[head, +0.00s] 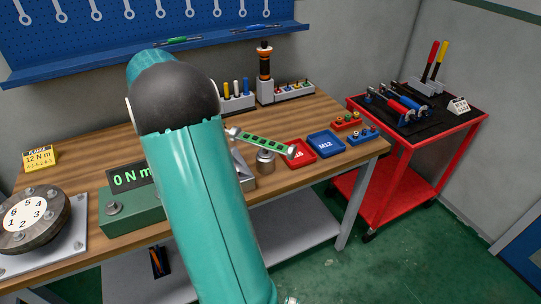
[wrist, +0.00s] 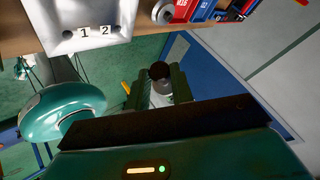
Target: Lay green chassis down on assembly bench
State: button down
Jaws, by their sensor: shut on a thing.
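The green chassis (head: 262,143) shows in the head view as a narrow green piece with dark openings and pale ends, slightly tilted, overlapping the wooden assembly bench (head: 110,125) in the picture. In the wrist view its green rails (wrist: 180,85) run away from the camera, with a dark round part and a pale part between them. My gripper (wrist: 162,103) is shut on the chassis; the wrist view shows floor beyond it and the bench edge (wrist: 15,32) above. In the head view my teal arm hides the gripper. The exact height over the bench cannot be told.
A grey cylinder (head: 265,162), a red tray (head: 301,153) and a blue M12 tray (head: 325,143) stand at the bench's right. A green torque display box (head: 130,214) and a round flange (head: 30,217) are at left. A red tool cart (head: 408,147) stands further right.

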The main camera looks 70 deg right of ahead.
jog(key=shift+s+d+f, duration=0.35)
jog(key=shift+d+f, duration=1.8)
jog(key=shift+d, duration=0.1)
jog(key=shift+s+d+f, duration=0.3)
jog(key=shift+d+f, duration=1.9)
jog(key=shift+s+d+f, duration=0.35)
jog(key=shift+d+f, duration=1.8)
jog(key=shift+d, duration=0.1)
jog(key=shift+f, duration=0.1)
